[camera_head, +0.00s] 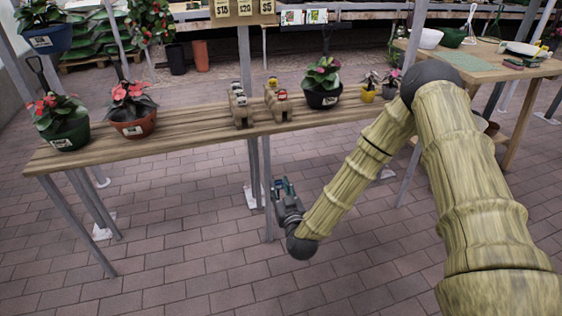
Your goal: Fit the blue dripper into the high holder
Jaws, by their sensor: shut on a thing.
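My gripper (284,188) hangs in front of the wooden bench and below its top. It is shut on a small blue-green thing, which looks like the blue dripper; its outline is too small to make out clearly. Two stepped wooden holders stand on the bench, a left holder (241,114) and a right holder (277,106). I cannot tell which holder is the high one. Both stand behind and above my gripper, apart from it.
The slatted bench (190,126) carries potted plants at its left, a dark pot (322,98) right of the holders, and a small yellow pot (368,95) farther right. Its metal legs stand near my gripper. A second table (482,72) is at the right. The brick floor in front is clear.

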